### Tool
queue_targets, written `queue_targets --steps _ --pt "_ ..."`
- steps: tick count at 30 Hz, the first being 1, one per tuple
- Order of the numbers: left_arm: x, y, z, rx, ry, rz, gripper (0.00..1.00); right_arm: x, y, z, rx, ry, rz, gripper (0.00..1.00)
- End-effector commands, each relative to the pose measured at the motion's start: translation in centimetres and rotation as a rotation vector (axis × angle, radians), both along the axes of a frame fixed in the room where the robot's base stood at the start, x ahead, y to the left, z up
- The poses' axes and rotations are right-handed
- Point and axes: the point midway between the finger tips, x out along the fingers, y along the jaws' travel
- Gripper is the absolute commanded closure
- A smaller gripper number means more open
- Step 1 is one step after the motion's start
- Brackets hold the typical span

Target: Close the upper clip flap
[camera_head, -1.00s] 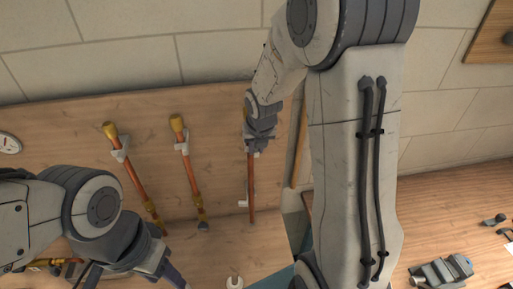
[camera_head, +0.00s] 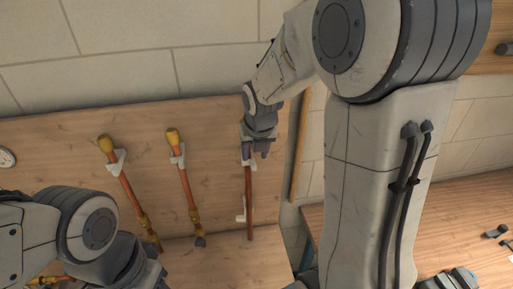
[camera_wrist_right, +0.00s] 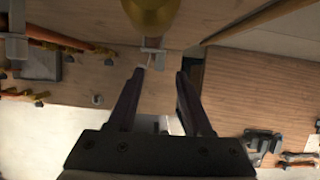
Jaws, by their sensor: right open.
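A copper pipe (camera_head: 250,200) stands upright against the wooden back board at the right of the pipe row. The white upper clip (camera_head: 247,161) shows just below my right gripper (camera_head: 257,150), and the lower clip (camera_head: 241,216) is farther down the pipe. In the right wrist view my right gripper (camera_wrist_right: 158,84) is open, with nothing between its fingers. The upper clip (camera_wrist_right: 152,56) is just beyond the fingertips, below a brass fitting (camera_wrist_right: 150,14). I cannot tell whether its flap is open. My left wrist (camera_head: 140,272) is at the lower left; its fingertips are hidden.
Two more pipes with brass ends, a left one (camera_head: 125,190) and a middle one (camera_head: 187,185), lean in clips on the board (camera_head: 70,140). A wooden bench (camera_head: 450,215) with dark tools is at the right. My right arm hides much of the centre right.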

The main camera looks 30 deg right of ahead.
Motion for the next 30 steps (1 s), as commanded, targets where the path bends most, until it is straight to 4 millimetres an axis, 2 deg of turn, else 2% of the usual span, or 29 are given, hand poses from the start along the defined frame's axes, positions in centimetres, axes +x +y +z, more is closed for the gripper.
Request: queue_targets --steps 1,6,12,26,30 --pt "0.0 0.0 -0.7 0.0 0.0 0.0 0.5 -0.3 0.1 0.8 0.0 -0.008 0.0 0.5" --pt "0.0 0.0 -1.4 0.0 0.0 -0.001 0.5 -1.3 0.4 3.5 -0.001 -0.005 0.001 0.5" --pt "0.0 0.0 -1.7 0.0 0.0 -0.001 0.5 -2.0 0.5 4.9 0.0 -0.002 0.0 0.5" --pt "0.0 0.0 -1.6 0.0 0.0 -0.001 0.5 -2.0 0.6 5.0 0.0 0.0 0.0 0.5" --pt "0.0 0.0 -2.2 0.0 0.0 -0.001 0.5 -2.3 1.4 4.2 0.027 0.002 -0.038 0.5"
